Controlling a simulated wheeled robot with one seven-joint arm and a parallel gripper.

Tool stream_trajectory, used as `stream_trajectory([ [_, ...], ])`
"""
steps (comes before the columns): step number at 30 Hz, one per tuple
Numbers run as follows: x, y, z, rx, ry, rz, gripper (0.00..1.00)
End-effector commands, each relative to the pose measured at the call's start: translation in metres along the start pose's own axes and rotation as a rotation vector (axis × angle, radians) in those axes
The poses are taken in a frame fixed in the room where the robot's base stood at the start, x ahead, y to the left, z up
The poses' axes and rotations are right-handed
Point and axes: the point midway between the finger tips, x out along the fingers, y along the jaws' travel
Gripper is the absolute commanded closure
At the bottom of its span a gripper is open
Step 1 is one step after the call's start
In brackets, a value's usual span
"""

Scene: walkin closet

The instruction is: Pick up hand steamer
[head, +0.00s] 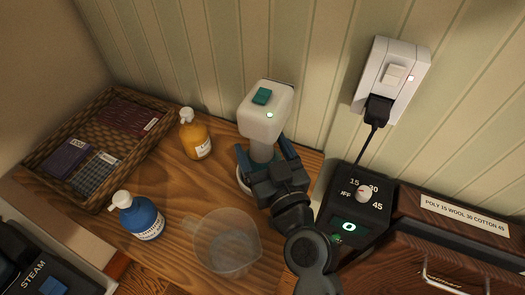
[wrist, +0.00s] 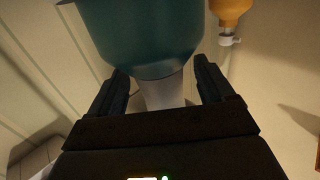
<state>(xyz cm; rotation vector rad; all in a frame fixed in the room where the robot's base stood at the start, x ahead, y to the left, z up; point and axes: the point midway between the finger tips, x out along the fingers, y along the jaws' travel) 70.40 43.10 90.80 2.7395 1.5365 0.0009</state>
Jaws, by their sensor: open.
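The hand steamer (head: 270,110) stands upright at the back of the wooden counter, against the striped wall. It has a white head with a teal button and a small green light, and a narrower pale neck below. My gripper (head: 267,160) is open around this neck, one dark finger on each side. In the wrist view, the pale neck (wrist: 165,92) lies between the spread fingers of my gripper (wrist: 160,88), below a large teal part. I cannot tell whether either finger touches it. The steamer's lower part is mostly hidden by my gripper.
An amber bottle (head: 195,135) and a blue bottle (head: 137,217) stand left of my arm. A clear measuring jug (head: 226,245) is close in front. A wicker tray (head: 57,130) lies farther left. A black timer box (head: 350,215), corded to the wall outlet (head: 392,80), stands right.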

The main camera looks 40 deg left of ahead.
Motion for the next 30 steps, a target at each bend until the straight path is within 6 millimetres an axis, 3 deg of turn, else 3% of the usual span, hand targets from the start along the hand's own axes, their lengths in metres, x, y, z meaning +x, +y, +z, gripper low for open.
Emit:
stream_trajectory([
  [11, 0.0092, 0.0001, 0.0005, 0.001, 0.000, 0.001, 0.21],
  [30, 0.0089, 0.0001, 0.0005, 0.001, 0.000, 0.001, 0.82],
])
